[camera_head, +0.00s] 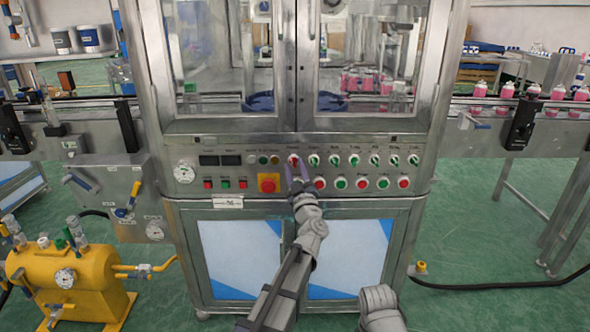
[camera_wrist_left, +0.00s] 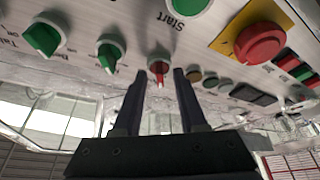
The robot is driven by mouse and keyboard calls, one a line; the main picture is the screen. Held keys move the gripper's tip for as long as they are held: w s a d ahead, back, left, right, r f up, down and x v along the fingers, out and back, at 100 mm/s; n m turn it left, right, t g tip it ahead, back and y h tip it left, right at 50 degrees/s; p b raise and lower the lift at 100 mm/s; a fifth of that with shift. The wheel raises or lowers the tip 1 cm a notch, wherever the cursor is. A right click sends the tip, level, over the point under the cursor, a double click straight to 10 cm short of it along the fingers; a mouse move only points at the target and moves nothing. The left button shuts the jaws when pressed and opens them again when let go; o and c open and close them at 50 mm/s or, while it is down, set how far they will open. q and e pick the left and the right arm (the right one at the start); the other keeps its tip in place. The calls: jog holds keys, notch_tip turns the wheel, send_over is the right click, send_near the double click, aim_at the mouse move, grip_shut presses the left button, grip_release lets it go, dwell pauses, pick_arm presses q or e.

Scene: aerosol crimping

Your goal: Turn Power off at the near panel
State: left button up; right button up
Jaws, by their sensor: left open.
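The near panel (camera_head: 335,190) is a grey metal face with a row of selector knobs above a row of push buttons. A red selector knob (camera_head: 294,160) sits in the upper row, left of several green knobs; its label is too small to read. My left gripper (camera_head: 299,176) is open just in front of the panel, at this red knob. In the left wrist view the red knob (camera_wrist_left: 158,68) shows between the two open fingertips (camera_wrist_left: 158,76), with no visible contact. Its handle points roughly along the fingers. My right gripper is out of view.
A red emergency button on a yellow plate (camera_head: 268,183) sits close left of my left gripper. Green and red push buttons (camera_head: 341,183) line the row below the knobs. Glass doors (camera_head: 375,60) rise above; conveyors with pink bottles (camera_head: 530,91) stand at the right.

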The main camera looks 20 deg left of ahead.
pick_arm(q)
jog(key=b+v, duration=0.2)
jog(key=v, duration=0.5)
jog(key=shift+s+f, duration=0.2)
jog(key=shift+s, duration=0.1)
jog(key=shift+d, duration=0.2)
